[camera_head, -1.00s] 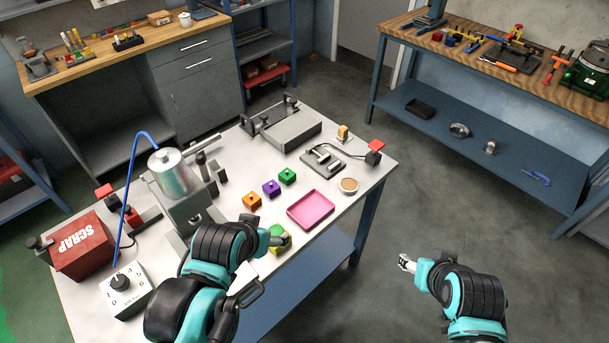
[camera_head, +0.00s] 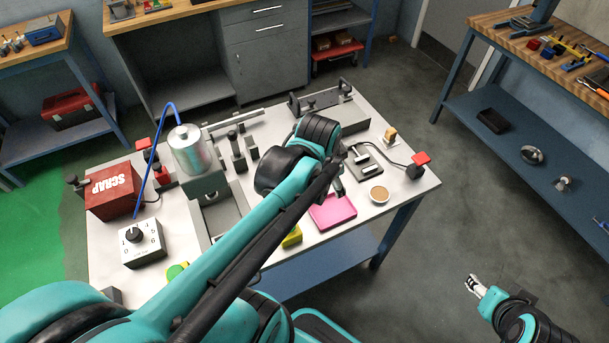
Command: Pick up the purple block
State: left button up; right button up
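The purple block does not show now; my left arm covers the part of the white table (camera_head: 407,195) where the coloured blocks stood. My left gripper (camera_head: 340,187) hangs over the table by the upper edge of the pink tray (camera_head: 333,213). Its fingers are small and dark and partly behind the wrist, so I cannot see whether they hold anything. My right gripper (camera_head: 473,284) is out over the floor, right of the table and away from the blocks. Its fingertips are too small to judge.
A yellow block (camera_head: 292,237) shows beside my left forearm. A tan round dish (camera_head: 379,194) and a grey fixture (camera_head: 364,163) stand near the tray. The metal cylinder (camera_head: 188,150), red SCRAP box (camera_head: 112,190) and dial box (camera_head: 141,243) occupy the table's left side.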

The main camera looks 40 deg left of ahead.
pick_arm(q)
jog(key=w+a+f+m+g+p, duration=0.1)
jog(key=a+f+m, duration=0.1)
jog(key=a, duration=0.2)
jog(key=w+a+f+m+g, duration=0.1)
jog(key=w+a+f+m, duration=0.1)
jog(key=a, duration=0.3)
jog(key=w+a+f+m+g+p, duration=0.1)
jog(key=w+a+f+m+g, duration=0.1)
jog(key=a+f+m, duration=0.1)
jog(key=shift+a+f+m+h+p, duration=0.2)
jog(key=shift+a+m+h+p, duration=0.15)
jog(key=shift+a+m, duration=0.35)
jog(key=f+b, duration=0.3)
jog(key=f, duration=0.5)
jog(key=shift+s+f, duration=0.1)
jog(key=shift+s, duration=0.1)
jog(key=c, duration=1.3)
